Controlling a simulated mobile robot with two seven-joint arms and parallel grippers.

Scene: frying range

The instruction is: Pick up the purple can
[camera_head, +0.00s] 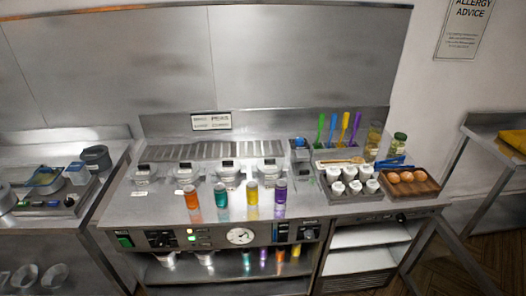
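The purple can (281,192) stands upright on the front part of the steel counter. It is the rightmost in a row of cans, just right of the yellow can (252,193). A teal can (221,195) and an orange can (192,198) stand farther left in the same row. Neither of my grippers shows in the head view, and nothing is touching the purple can.
Lidded containers (228,172) stand behind the cans. To the right are a tray of white cups (349,173), colourful utensils (333,129), jars and a brown tray of eggs (434,186). The counter's front edge and control panel (207,237) lie just before the cans.

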